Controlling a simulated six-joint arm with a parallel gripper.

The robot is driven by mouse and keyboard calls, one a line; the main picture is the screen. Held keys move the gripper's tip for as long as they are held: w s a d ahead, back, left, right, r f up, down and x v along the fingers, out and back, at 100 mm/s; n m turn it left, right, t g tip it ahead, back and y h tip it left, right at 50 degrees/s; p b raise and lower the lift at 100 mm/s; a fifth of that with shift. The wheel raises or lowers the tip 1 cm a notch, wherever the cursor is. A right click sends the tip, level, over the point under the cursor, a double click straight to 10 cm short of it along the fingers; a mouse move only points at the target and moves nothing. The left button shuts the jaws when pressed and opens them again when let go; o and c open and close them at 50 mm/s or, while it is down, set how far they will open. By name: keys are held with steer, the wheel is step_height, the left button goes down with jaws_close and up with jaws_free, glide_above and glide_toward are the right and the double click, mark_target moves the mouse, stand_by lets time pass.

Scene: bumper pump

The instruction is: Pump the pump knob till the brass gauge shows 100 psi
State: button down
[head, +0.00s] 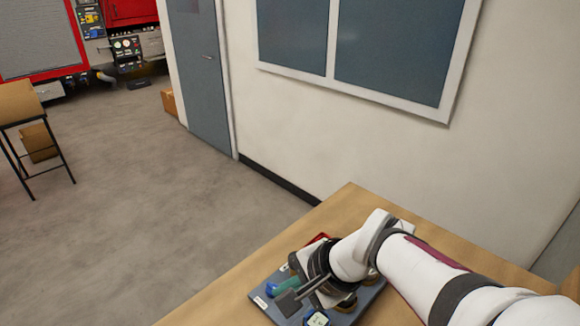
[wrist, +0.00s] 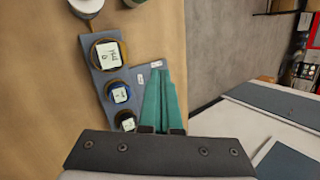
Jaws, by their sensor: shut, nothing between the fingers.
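My gripper (wrist: 160,78) has teal fingers that lie together over the right edge of a blue-grey board (wrist: 146,82) in the wrist view. Nothing is between them. The board (head: 262,301) also shows in the head view, partly under my arm. On it, a large round dial with a brass-coloured rim (wrist: 107,53) carries a white face whose marks I cannot read surely. Two smaller round dials (wrist: 119,93) (wrist: 126,121) sit below it. In the head view, a blue part (head: 271,288) is at the tips of my fingers (head: 288,284). I cannot pick out the pump knob surely.
The board lies on a wooden table (head: 232,294). Two pale round things (wrist: 88,6) show cut off at the wrist view's top. A red part (head: 318,239) shows behind my wrist. A white wall (head: 300,120) stands behind the table. Open floor (head: 130,190) lies to the left.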

steer(key=w+d+f+m+t, duration=0.1)
steer(key=w+m, duration=0.4)
steer(key=w, duration=0.5)
steer(key=w+d+f+m+t+h, duration=0.1)
steer(key=w+d+f+m+t, duration=0.1)
steer(key=w, duration=0.9)
step_height(320, 180, down, 3)
steer(key=m+t, duration=0.1)
steer(key=m, duration=0.2)
steer(key=shift+d+r+m+t, duration=0.2)
steer(key=shift+m+t, duration=0.2)
steer(key=shift+f, duration=4.4)
steer(key=shift+f, duration=0.15)
steer(key=shift+f, duration=0.25)
steer(key=shift+f, duration=1.05)
steer(key=shift+r, duration=1.45)
